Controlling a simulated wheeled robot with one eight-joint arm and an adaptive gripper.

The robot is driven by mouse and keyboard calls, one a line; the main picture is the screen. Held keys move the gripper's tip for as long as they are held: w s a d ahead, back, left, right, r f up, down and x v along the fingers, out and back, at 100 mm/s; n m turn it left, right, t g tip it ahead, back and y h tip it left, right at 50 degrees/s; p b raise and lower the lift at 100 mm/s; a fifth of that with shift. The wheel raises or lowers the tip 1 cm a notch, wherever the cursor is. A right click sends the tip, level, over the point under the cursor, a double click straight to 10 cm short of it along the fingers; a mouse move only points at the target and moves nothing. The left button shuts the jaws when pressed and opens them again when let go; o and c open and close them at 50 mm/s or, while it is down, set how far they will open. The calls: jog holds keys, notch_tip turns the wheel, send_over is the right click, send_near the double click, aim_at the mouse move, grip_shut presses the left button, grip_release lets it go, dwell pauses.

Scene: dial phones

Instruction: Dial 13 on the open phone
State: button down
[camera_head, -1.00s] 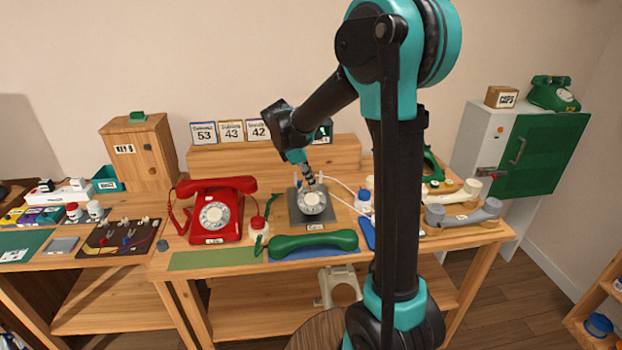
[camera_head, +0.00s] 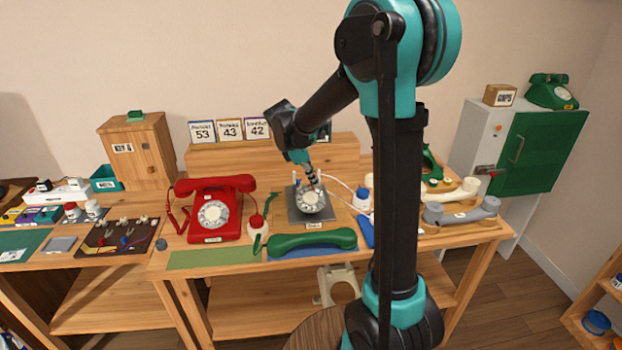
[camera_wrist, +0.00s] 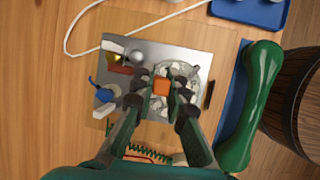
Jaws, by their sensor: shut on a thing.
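The open phone is a white rotary dial (camera_head: 311,201) on a dark grey plate (camera_head: 297,213) with bare parts beside it. In the wrist view the dial (camera_wrist: 187,71) is partly hidden by the fingers. My gripper (camera_head: 314,180) points down over the back part of the dial. In the wrist view my gripper (camera_wrist: 162,86) is closed around a small orange block-like thing (camera_wrist: 161,86) over the dial's edge. Whether it touches the dial or a finger hole I cannot tell. The dial's numbers are too small to read. A green handset (camera_head: 312,242) lies in front of the plate.
A red phone (camera_head: 214,212) stands left of the plate, with a red-capped white bottle (camera_head: 257,229) between. A blue-capped bottle (camera_head: 361,199) is at the right. Grey (camera_head: 463,211) and cream handsets lie farther right. A white cable (camera_wrist: 92,22) runs beside the plate.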

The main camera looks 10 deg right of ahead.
jog(key=shift+d, duration=0.15)
jog(key=shift+s+d+f, duration=0.15)
jog(key=shift+s+d, duration=0.15)
jog(key=shift+d, duration=0.15)
jog(key=shift+s, duration=0.1)
dwell(0.3)
jog(key=shift+s+d+f, duration=0.15)
jog(key=shift+s+d, duration=0.15)
jog(key=shift+d, duration=0.05)
jog(key=shift+s, duration=0.15)
jog(key=shift+s+d+f, duration=0.25)
jog(key=shift+s, duration=0.3)
